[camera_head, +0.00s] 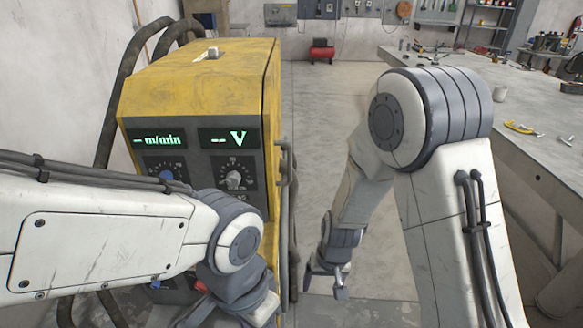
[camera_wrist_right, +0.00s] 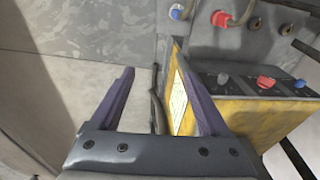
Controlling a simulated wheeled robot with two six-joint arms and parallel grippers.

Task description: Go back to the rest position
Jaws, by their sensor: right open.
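My right arm bends down in the middle of the head view. Its gripper (camera_head: 324,284) hangs small and low, just right of the yellow welding machine (camera_head: 195,90). In the right wrist view the two purple fingers of the right gripper (camera_wrist_right: 152,92) stand wide apart, with nothing held between them. A yellow-edged part of a machine (camera_wrist_right: 255,118) shows behind and beside the right finger; I cannot tell whether they touch. My left arm crosses the lower left of the head view, in front of the machine. Its gripper is outside the picture.
A long grey workbench (camera_head: 540,150) with tools runs along the right side. Dark hoses (camera_head: 125,85) curve beside the machine. A red compressor (camera_head: 321,50) stands at the back wall. The concrete floor (camera_head: 325,110) between machine and bench is open.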

